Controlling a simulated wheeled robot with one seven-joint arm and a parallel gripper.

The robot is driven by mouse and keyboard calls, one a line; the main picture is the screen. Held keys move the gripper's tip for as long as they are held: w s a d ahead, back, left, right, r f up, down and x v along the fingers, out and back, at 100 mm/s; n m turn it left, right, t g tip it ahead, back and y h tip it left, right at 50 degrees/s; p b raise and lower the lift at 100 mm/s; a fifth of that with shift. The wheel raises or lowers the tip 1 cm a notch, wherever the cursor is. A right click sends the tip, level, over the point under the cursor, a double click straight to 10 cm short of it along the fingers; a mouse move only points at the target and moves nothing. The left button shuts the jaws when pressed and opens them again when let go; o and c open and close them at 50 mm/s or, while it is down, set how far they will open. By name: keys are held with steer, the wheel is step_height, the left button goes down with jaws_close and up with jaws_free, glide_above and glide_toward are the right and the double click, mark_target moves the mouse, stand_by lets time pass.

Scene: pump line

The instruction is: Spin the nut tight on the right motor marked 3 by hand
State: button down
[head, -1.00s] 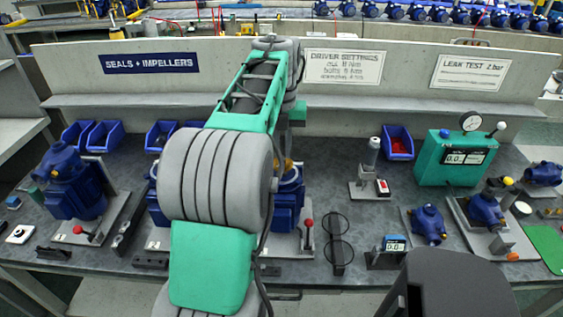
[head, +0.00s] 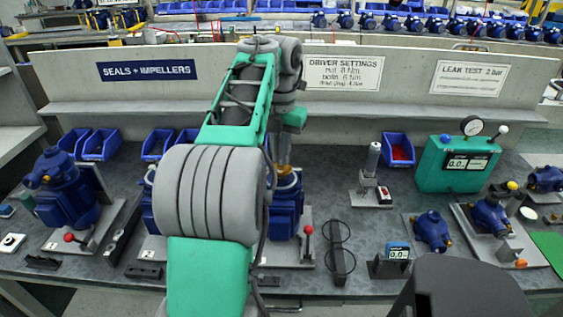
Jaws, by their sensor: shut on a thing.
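The right motor (head: 287,208) is a blue motor standing on a grey plate behind my arm in the head view; its left side and any number 3 mark are hidden. A yellow-orange part (head: 287,180) shows on its top. My gripper (head: 285,168) points straight down at the top of this motor, small and partly covered by my arm. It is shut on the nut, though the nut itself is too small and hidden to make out.
A red-knobbed lever (head: 307,231) stands right of the motor. Two black rings (head: 340,245) and a small blue-screened gauge (head: 396,252) are farther right. Another motor (head: 66,188) stands at the left. A grey driver stand (head: 372,178) and blue bins stand behind.

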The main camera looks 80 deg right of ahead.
steer(key=m, duration=0.2)
steer(key=shift+w+m+p, duration=0.1)
steer(key=shift+m+p, duration=0.2)
steer(key=m, duration=0.4)
steer(key=shift+p, duration=0.4)
steer(key=c, duration=1.6)
jaws_free()
steer(key=shift+a, duration=0.15)
step_height(320, 180, up, 5)
steer(key=p, duration=0.4)
steer(key=shift+f+p, duration=0.15)
steer(key=shift+p, duration=0.25)
steer(key=shift+f, duration=0.1)
